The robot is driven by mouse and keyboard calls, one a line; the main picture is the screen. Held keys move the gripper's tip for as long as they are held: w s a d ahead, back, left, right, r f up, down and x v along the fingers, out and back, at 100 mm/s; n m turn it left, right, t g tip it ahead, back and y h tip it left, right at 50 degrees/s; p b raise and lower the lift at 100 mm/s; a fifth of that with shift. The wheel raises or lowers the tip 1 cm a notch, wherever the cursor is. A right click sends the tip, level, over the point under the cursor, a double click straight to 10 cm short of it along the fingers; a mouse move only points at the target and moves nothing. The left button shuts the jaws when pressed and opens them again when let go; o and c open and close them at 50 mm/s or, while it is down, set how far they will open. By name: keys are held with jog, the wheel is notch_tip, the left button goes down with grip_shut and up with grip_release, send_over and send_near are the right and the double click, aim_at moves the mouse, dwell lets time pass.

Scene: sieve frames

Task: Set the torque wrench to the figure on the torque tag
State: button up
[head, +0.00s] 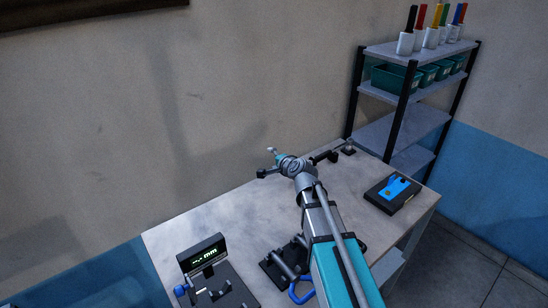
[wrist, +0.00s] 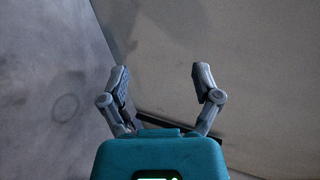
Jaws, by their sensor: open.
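My gripper (head: 274,154) is above the back of the bench in the head view. The wrist view shows its two grey fingers (wrist: 160,80) spread wide with nothing between them. In the head view, dark bar-like parts (head: 325,157) show beside and behind my gripper. My wrist hides much of them, and I cannot tell whether they belong to the torque wrench. I cannot make out a torque tag or any figure on one.
The bench (head: 205,222) holds a gauge with a lit display (head: 203,257) reading "--.- mm", a black fixture (head: 275,272) with a blue loop (head: 299,291), and a black tray (head: 409,204) with a blue insert. A shelf rack (head: 400,100) stands behind.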

jog(key=s+d+f+n+g+h, duration=0.2)
jog(key=s+d+f+n+g, duration=0.2)
jog(key=s, duration=0.4)
jog(key=s+d+f+n+g+h, duration=0.2)
jog(key=s+d+f+n+g, duration=0.1)
jog(key=s, duration=0.6)
jog(key=s+d+f+n+g+h, duration=0.2)
jog(key=s+d+f+n+g, duration=0.2)
jog(key=s+d, duration=0.3)
jog(key=shift+s+d+f+n+g, duration=0.15)
jog(key=shift+s+f+g, duration=0.15)
jog(key=shift+s, duration=0.1)
jog(key=shift+s+d+f+n+g, duration=0.1)
jog(key=shift+s+f+n+g, duration=0.1)
jog(key=shift+s+f, duration=0.15)
jog(key=shift+s+d+h, duration=0.25)
jog(key=shift+s+h, duration=0.05)
jog(key=shift+s, duration=0.05)
jog(key=c, duration=0.3)
jog(key=shift+c, duration=0.2)
jog(key=shift+d, duration=0.1)
